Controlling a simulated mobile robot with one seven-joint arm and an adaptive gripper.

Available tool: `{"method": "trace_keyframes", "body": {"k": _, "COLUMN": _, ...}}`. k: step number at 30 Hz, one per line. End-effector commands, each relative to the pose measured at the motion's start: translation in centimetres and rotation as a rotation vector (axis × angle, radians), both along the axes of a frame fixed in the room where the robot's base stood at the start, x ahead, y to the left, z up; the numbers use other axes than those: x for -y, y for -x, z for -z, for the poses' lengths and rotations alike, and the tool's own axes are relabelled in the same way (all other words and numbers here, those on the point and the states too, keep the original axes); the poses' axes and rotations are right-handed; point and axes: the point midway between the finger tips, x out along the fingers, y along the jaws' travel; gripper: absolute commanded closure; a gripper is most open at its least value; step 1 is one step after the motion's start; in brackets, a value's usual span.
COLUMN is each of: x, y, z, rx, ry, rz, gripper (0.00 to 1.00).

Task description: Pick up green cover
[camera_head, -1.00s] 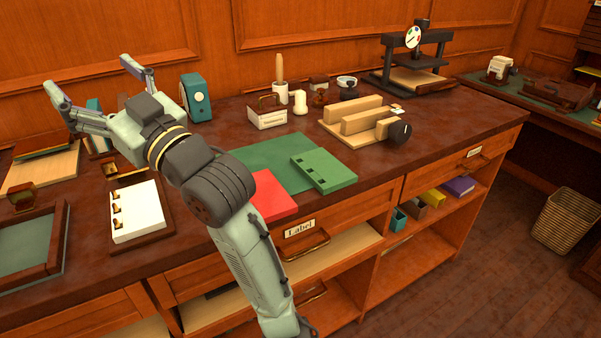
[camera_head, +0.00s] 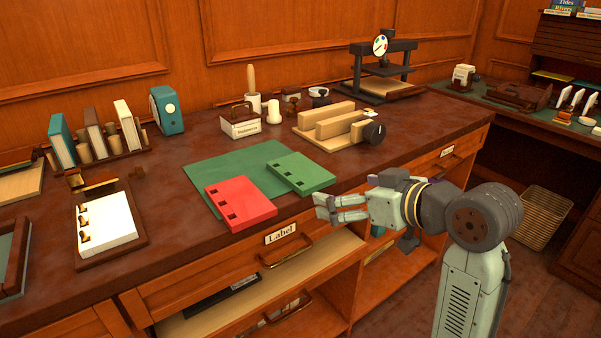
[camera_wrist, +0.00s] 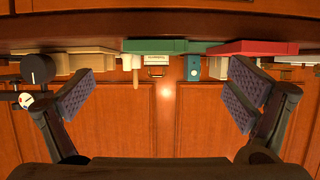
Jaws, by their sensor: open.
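The green cover (camera_head: 301,172) lies flat on the green mat (camera_head: 200,172) near the bench's front edge. It has several dark square holes along its left side. A red cover (camera_head: 240,201) with similar holes lies just left of it. My gripper (camera_head: 322,208) is open and empty, in front of the bench edge, below and to the right of the green cover and apart from it. In the wrist view the picture is upside down. The green cover (camera_wrist: 168,46) shows edge-on at the top between the open fingers, with the red cover (camera_wrist: 256,48) to its right.
A wooden block fixture with a dark knob (camera_head: 374,133) stands right of the green cover. A labelled box (camera_head: 240,122) stands behind the mat. A page holder (camera_head: 107,222) is at left. A drawer handle (camera_head: 287,252) sticks out below the bench edge.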

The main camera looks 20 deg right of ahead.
Motion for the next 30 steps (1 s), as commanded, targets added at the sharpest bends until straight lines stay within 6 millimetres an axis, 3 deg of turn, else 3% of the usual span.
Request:
{"method": "trace_keyframes", "body": {"k": 18, "x": -1.9, "y": -6.7, "z": 2.3, "rx": 0.001, "ry": -0.001, "rz": 0.000, "gripper": 0.02}}
{"method": "trace_keyframes", "body": {"k": 27, "x": -2.0, "y": -7.2, "z": 2.5, "rx": 0.002, "ry": 0.000, "rz": 0.001, "gripper": 0.02}}
{"method": "trace_keyframes", "body": {"k": 30, "x": -2.0, "y": -7.2, "z": 2.5, "rx": 0.002, "ry": 0.000, "rz": 0.001, "gripper": 0.08}}
